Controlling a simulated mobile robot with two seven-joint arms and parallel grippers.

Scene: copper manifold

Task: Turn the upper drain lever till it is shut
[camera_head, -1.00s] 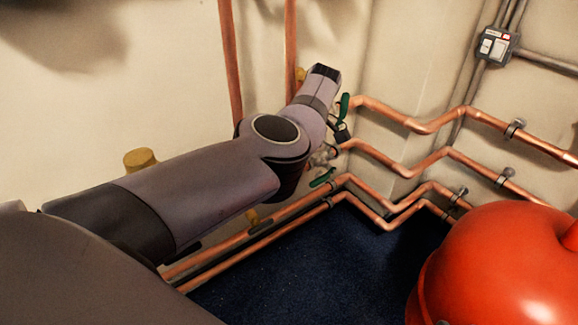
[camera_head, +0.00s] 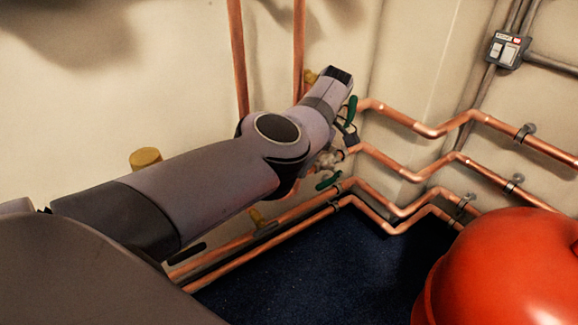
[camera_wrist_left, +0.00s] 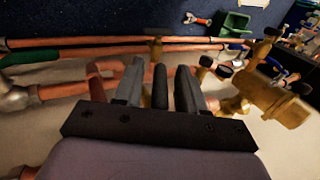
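In the head view an upper green lever (camera_head: 351,110) sits by the upper copper pipe in the corner, and a lower green lever (camera_head: 329,180) sits below it. I cannot tell which lever is the upper drain lever. My left arm reaches to the corner and mostly hides its gripper there. In the left wrist view my left gripper (camera_wrist_left: 160,72) has its fingers apart, with a narrow dark bar (camera_wrist_left: 160,88) between them; I cannot tell whether they touch it. A brass valve (camera_wrist_left: 272,98) is right of the fingers, and a green handle (camera_wrist_left: 28,57) is at the left. My right gripper is not in view.
Copper pipes (camera_head: 400,160) run along both walls around the corner. A large red rounded object (camera_head: 505,270) stands at the lower right. A brass fitting (camera_head: 146,158) juts out behind my arm. The dark blue floor (camera_head: 300,270) is clear between them.

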